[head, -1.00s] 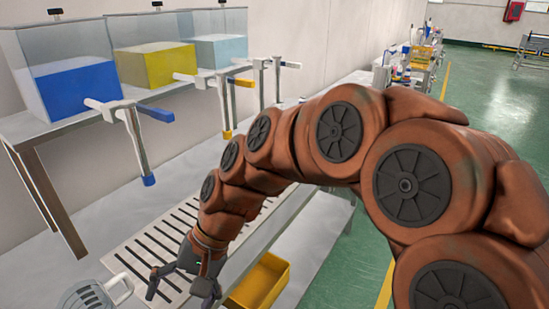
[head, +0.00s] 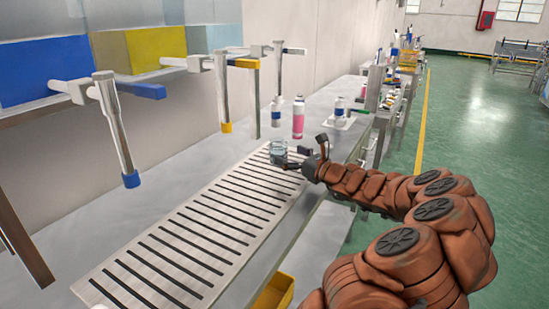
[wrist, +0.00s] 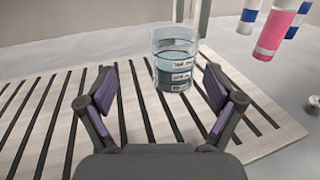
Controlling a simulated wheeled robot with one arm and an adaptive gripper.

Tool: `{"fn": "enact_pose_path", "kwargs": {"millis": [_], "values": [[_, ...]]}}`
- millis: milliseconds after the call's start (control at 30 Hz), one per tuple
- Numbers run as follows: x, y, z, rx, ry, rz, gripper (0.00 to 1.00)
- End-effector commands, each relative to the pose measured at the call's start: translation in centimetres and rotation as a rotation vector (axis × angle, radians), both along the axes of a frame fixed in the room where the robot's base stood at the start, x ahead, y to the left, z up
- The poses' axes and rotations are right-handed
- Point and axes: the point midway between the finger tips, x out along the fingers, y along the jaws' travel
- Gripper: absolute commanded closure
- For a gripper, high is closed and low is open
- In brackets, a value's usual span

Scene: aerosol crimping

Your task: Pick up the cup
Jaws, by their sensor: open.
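The cup (wrist: 175,62) is clear, with bluish liquid and white labels on its side. It stands upright on the far end of the slatted drip tray. In the head view the cup (head: 278,152) is small, just left of my gripper (head: 306,155). In the wrist view my gripper (wrist: 158,95) is open, with its two purple-padded fingers spread. The cup is ahead of the fingertips and roughly between them in line, a little right of centre. Nothing is held.
The slatted drip tray (head: 135,262) lies along the bench. Behind the cup stand a pink bottle (head: 298,120) and a blue-and-white bottle (head: 276,112). Taps with a blue-tipped spout (head: 131,180) and a yellow-tipped spout (head: 226,127) hang over the bench. A yellow bin (head: 274,291) is below.

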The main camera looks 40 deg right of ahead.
Motion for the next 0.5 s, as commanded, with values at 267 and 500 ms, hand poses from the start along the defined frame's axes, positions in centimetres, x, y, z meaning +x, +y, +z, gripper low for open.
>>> {"fn": "enact_pose_path", "kwargs": {"millis": [267, 500], "values": [[0.7, -1.6, -0.5, 0.019, 0.0, -0.033, 0.08], [2.3, -1.9, -0.6, 0.018, 0.001, -0.035, 0.08]]}}
